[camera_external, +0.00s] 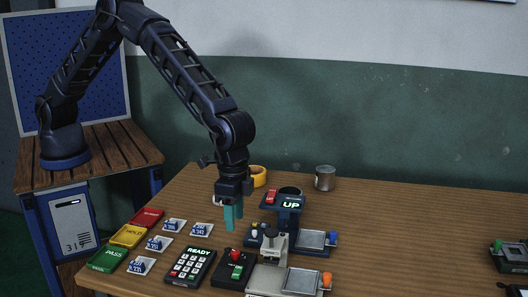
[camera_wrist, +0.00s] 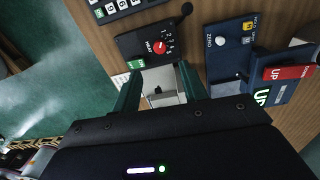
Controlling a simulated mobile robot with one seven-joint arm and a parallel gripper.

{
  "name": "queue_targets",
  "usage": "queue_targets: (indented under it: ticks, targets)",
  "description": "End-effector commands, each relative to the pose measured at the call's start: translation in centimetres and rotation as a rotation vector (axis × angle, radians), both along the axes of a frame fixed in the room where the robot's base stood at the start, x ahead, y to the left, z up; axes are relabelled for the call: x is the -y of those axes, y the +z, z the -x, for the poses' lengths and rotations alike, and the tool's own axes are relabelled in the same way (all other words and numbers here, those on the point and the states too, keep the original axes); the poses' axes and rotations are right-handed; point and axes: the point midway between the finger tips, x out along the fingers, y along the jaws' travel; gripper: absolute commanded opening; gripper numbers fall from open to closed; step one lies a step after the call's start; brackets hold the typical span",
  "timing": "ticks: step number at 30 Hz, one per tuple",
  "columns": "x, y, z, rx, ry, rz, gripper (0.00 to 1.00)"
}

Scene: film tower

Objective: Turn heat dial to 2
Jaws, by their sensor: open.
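The heat dial (camera_wrist: 158,47) is a small red round knob with white numerals around it, on a black box (camera_wrist: 135,43) with a green patch. Its pointer setting is too small to read. In the external view the red dial (camera_external: 235,256) shows on the black box (camera_external: 224,275) at the table's front. My gripper (camera_external: 233,217) has teal fingers pointing down, above the table and behind that box. In the wrist view my gripper (camera_wrist: 160,86) is open with its fingers spread, apart from the dial.
A keypad reading READY (camera_external: 190,267) stands left of the box. A dark press-like device with an UP display (camera_external: 290,205) and a grey-topped device (camera_external: 272,250) stand to the right. Blue-and-white pieces (camera_external: 160,243) and coloured trays (camera_external: 128,236) lie left. The table's right middle is clear.

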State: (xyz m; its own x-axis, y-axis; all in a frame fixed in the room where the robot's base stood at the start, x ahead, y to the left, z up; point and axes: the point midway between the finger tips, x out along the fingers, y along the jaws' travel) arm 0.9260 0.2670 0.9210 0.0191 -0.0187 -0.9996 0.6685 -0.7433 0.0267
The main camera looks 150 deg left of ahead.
Motion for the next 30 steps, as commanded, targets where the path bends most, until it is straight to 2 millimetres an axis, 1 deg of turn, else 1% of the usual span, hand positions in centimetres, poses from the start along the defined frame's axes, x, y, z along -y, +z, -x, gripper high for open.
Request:
queue_targets:
  ticks: [1,9,15,21,30]
  targets:
    - [0.0,-0.9,0.1,-0.003,0.000,0.001,0.43]
    - [0.1,-5.5,0.0,-0.002,0.000,0.002,0.43]
    - [0.2,-8.1,-0.1,-0.002,0.001,0.001,0.43]
    - [0.2,-9.2,-0.1,-0.002,0.000,0.001,0.43]
    - [0.2,-9.3,-0.1,-0.001,0.000,0.001,0.43]
